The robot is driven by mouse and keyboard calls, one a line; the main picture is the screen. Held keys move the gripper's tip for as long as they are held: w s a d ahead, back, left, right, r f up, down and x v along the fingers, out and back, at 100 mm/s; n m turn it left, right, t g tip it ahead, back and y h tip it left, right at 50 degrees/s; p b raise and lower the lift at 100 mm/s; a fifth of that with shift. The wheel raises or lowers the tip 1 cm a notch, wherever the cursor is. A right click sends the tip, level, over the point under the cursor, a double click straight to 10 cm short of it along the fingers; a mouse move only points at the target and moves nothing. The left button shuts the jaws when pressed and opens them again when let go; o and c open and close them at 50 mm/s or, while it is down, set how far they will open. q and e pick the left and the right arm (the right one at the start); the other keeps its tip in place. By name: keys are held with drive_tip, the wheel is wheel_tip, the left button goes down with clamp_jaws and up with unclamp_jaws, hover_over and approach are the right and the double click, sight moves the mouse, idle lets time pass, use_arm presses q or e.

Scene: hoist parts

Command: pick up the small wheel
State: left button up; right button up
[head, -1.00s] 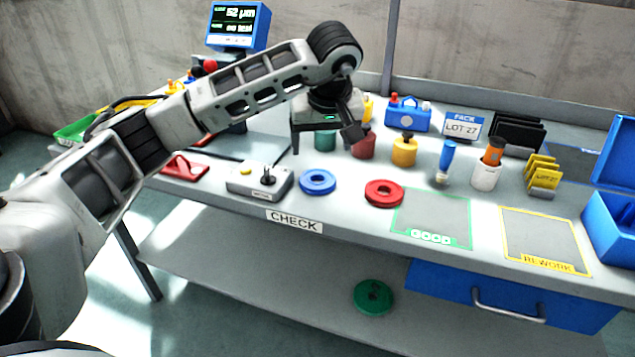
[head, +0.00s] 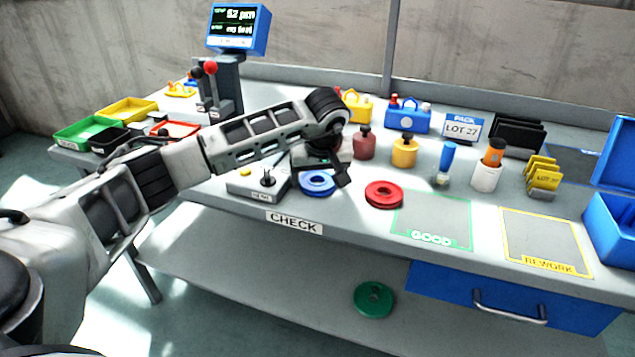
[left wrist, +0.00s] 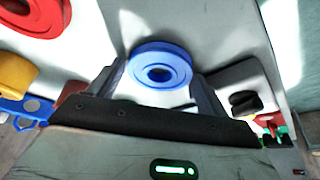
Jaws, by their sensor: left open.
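A blue wheel (head: 317,187) with a centre hole lies flat on the bench behind the CHECK label, partly covered by my left gripper in the head view. A red wheel (head: 384,194) lies to its right and looks about the same size. My left gripper (head: 320,176) is open, pointing down over the blue wheel. In the left wrist view the blue wheel (left wrist: 160,72) shows between and beyond the two open fingers, with nothing held. The red wheel (left wrist: 32,12) is at the upper left corner there. My right gripper is out of view.
A grey box with a knob (head: 262,183) stands close left of the blue wheel. A dark red pot (head: 364,143) and a yellow one (head: 404,151) stand behind. The green GOOD outline (head: 432,218) is empty. A green wheel (head: 374,299) lies on the lower shelf.

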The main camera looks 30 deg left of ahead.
use_arm(q)
drive_tip(key=shift+c, duration=0.4)
drive_tip(key=c, duration=0.9)
drive_tip(key=shift+r, duration=0.15)
drive_tip(key=shift+c, duration=0.2)
